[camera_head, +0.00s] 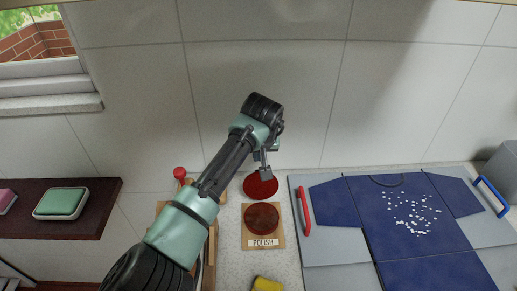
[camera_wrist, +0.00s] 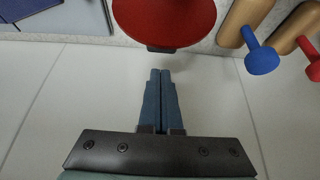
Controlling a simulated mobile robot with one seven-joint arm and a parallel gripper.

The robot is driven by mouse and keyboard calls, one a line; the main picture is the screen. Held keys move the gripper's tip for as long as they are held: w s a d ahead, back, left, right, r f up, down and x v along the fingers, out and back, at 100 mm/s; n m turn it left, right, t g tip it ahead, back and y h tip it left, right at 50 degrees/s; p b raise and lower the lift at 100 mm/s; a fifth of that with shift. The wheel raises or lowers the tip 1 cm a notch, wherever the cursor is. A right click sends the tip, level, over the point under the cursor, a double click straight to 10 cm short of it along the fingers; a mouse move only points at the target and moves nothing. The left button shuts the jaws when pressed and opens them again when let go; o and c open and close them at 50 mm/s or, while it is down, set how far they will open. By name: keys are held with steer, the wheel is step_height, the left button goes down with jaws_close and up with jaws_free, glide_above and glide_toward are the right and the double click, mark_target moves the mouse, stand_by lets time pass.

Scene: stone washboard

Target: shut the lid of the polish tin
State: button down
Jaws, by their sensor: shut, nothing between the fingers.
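The polish tin (camera_head: 262,218) is a round dark-red tin on a small wooden board with a POLISH label. Its red lid (camera_head: 260,190) stands open at the wall side of the tin. In the wrist view the lid (camera_wrist: 165,20) is a large red disc at the top, with a dark tab at its lower edge. My gripper (camera_head: 264,176) is at the lid's far edge in the head view. In the wrist view my gripper (camera_wrist: 160,72) is shut and empty, its fingertips just below the tab. I cannot tell whether they touch it.
A yellow item (camera_head: 267,284) is in front. Wooden pieces with blue (camera_wrist: 262,60) and red knobs are on the other side. The tiled wall is close behind.

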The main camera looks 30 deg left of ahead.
mark_target(260, 183)
steer(key=shift+s+d+r+p, duration=0.15)
steer(key=shift+s+d+p, duration=0.15)
steer(key=shift+s+d, duration=0.3)
steer(key=shift+s+d+r+p, duration=0.15)
steer(key=shift+s+d+p, duration=0.15)
steer(key=shift+s, duration=0.4)
